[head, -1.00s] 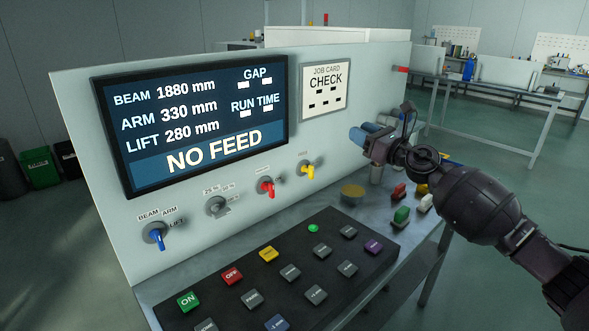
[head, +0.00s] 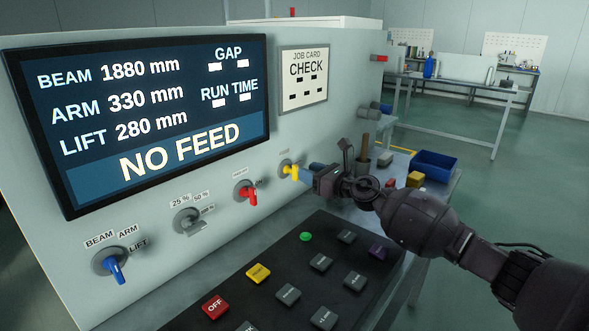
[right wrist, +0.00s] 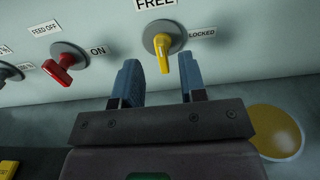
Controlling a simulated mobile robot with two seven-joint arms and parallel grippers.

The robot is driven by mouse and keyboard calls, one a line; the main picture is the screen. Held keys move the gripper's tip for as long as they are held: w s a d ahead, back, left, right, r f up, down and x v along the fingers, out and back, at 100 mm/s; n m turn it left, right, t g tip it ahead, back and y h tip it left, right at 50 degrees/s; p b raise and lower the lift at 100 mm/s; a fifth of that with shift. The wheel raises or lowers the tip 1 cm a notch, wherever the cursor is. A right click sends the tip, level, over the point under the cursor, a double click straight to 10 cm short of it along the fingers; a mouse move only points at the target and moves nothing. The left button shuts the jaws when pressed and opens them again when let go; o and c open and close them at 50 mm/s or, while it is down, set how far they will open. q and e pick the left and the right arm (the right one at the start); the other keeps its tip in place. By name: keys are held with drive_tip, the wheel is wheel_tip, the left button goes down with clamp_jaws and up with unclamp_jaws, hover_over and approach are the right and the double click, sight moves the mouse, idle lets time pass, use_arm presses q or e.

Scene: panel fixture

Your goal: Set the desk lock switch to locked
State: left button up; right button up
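The desk lock switch is a yellow lever on a round grey base. It is at the right end of the panel's switch row in the head view (head: 290,171) and at top centre in the right wrist view (right wrist: 163,52). FREE is printed above it and LOCKED to its right. The lever runs roughly up-down in the wrist view, in line with FREE rather than turned toward LOCKED. My right gripper (head: 310,169) is open, its blue fingers spread (right wrist: 158,78) and the lever lying between their lines. Contact is not visible. My left gripper is out of view.
A red switch (head: 249,193) sits left of the yellow one, with grey (head: 187,221) and blue (head: 113,265) switches further left. A dark button board (head: 283,262) lies below. A blue bin (head: 435,165) and loose blocks stand behind my right arm. A yellow disc (right wrist: 276,133) is beside the gripper.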

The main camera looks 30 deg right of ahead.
sight(295, 165)
drive_tip(key=shift+b+x, duration=0.4)
drive_tip(key=shift+x, duration=2.3)
clamp_jaws()
